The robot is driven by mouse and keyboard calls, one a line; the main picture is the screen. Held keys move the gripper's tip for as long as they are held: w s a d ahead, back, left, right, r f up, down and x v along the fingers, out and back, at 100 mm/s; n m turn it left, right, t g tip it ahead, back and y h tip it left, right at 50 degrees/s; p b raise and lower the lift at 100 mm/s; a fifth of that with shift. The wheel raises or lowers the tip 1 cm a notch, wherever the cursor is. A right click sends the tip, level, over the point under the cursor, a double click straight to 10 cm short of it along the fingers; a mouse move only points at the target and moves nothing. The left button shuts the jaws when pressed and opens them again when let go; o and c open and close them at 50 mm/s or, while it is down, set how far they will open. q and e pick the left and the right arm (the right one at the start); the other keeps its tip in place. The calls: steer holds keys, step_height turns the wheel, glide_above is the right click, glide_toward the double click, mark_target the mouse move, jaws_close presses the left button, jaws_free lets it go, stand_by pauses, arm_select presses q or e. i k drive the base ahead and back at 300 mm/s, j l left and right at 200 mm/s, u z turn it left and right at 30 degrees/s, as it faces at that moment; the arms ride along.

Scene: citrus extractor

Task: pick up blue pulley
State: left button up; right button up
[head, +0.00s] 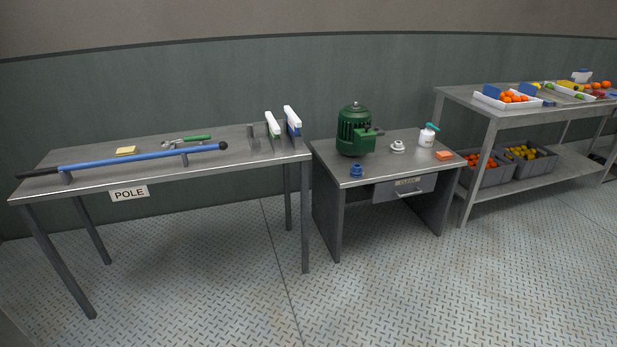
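A small blue pulley (356,170) sits on the top of the small grey desk (385,175), close to its front left edge. It stands in front of the green motor (355,132). A similar-looking silver-grey pulley (397,147) sits further right on the same desk. Neither of my grippers is in the head view, and nothing touches the blue pulley.
A white bottle (428,135) and an orange block (444,155) stand at the desk's right. The table (90,175) at left holds a long blue pole (140,159). A shelf table (480,105) with fruit stands at right. The floor (350,300) in front is clear.

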mark_target(356, 171)
steer(key=i+j+z, duration=0.45)
steer(key=i, duration=0.25)
steer(key=i+l+u, duration=0.1)
steer(key=u, duration=0.35)
steer(key=i+l+u, duration=0.4)
steer(key=l, duration=0.2)
steer(key=i+l+u, duration=0.4)
steer(key=l, duration=0.25)
steer(key=l+u, duration=0.2)
steer(key=l, duration=0.2)
steer(key=i, duration=0.05)
